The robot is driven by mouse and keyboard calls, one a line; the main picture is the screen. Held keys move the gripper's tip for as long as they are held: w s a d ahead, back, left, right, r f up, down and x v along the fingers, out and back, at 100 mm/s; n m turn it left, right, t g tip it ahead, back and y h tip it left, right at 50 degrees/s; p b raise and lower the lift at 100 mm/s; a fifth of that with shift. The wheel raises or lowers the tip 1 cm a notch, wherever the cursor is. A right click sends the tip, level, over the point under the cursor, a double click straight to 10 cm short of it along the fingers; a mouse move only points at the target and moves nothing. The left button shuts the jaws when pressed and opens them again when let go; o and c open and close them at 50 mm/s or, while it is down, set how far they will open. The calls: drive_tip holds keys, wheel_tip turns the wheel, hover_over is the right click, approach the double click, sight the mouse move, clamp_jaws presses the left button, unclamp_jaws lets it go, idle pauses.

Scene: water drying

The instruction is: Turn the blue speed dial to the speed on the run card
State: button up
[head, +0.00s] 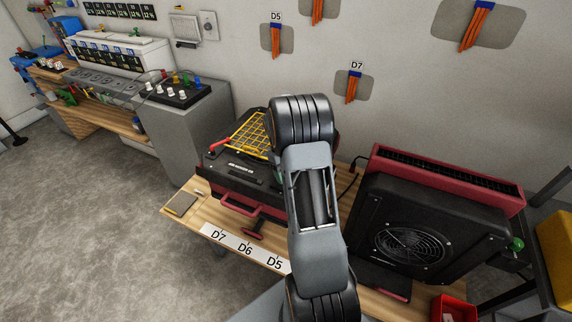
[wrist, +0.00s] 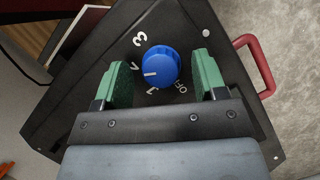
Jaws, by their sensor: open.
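The blue speed dial (wrist: 160,66) sits on a black panel (wrist: 190,25) in the wrist view. Around it are white markings: a 3, a partly covered mark at its left, a 1 and an OFF-like mark. Its short white pointer line faces left, toward the partly covered mark. My gripper (wrist: 162,78) is open, with one green finger on each side of the dial and visible gaps between. In the head view my arm hides the dial and the gripper. I cannot make out a readable run card; a small tan-grey card or pad (head: 182,204) lies on the bench's left end.
A black machine with a red handle (head: 240,203) and yellow grille (head: 250,135) stands beside my arm. A black and red fan unit (head: 415,230) is at right. A D7, D6, D5 strip (head: 245,248) lies along the bench front. A red bin (head: 455,308) is lower right.

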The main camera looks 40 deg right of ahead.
drive_tip(key=v, duration=1.3)
drive_tip(key=shift+r, duration=0.25)
